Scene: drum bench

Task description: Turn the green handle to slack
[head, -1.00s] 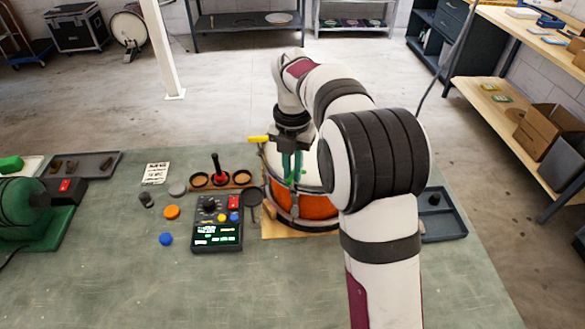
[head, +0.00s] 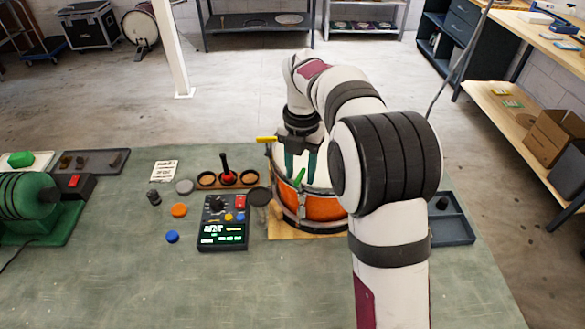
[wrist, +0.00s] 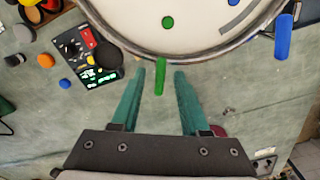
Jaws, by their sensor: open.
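The drum, with an orange shell (head: 312,205) and a white head, stands on the bench. The green handle (wrist: 160,76) juts out from its near rim; it also shows in the head view (head: 299,177). My gripper (wrist: 159,73), with teal fingers, is open. In the wrist view its fingertips lie on either side of the green handle, with a gap on both sides. In the head view my gripper (head: 300,170) is over the near part of the drum, pointing down. My arm hides the drum's right side.
A blue handle (wrist: 283,37) is on the drum's rim to the right in the wrist view. A control box (head: 223,222) with a lit screen, a dark round pad and coloured discs lie left of the drum. A dark tray (head: 450,229) is at right. The front bench is clear.

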